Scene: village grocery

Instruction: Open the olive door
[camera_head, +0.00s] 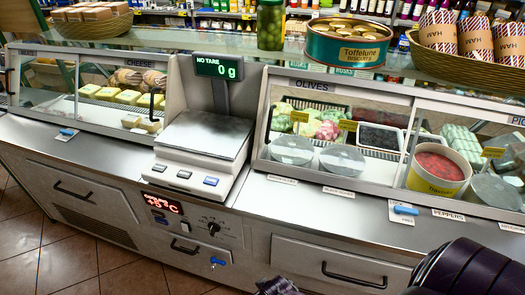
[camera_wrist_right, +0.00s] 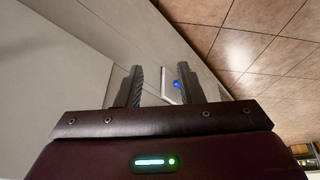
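The olive door is the glass front (camera_head: 335,125) of the case section labelled OLIVES, right of the scale in the head view. A dark upright handle (camera_head: 270,122) stands at its left edge. Tubs of olives and two round clear lids show behind or at the glass; I cannot tell whether the door is fully shut. My right gripper shows in the wrist view (camera_wrist_right: 159,88) with its two fingers apart and nothing between them. In the head view only a dark tip of it (camera_head: 276,287) shows at the bottom edge, below the counter top. My left gripper is out of view.
A scale (camera_head: 205,135) stands left of the olive section, with the cheese case (camera_head: 110,90) beyond it. A yellow tub (camera_head: 437,170) and a blue-handled tool (camera_head: 405,210) are at the right. A drawer (camera_head: 335,265) and a small blue key (camera_head: 217,262) are on the front.

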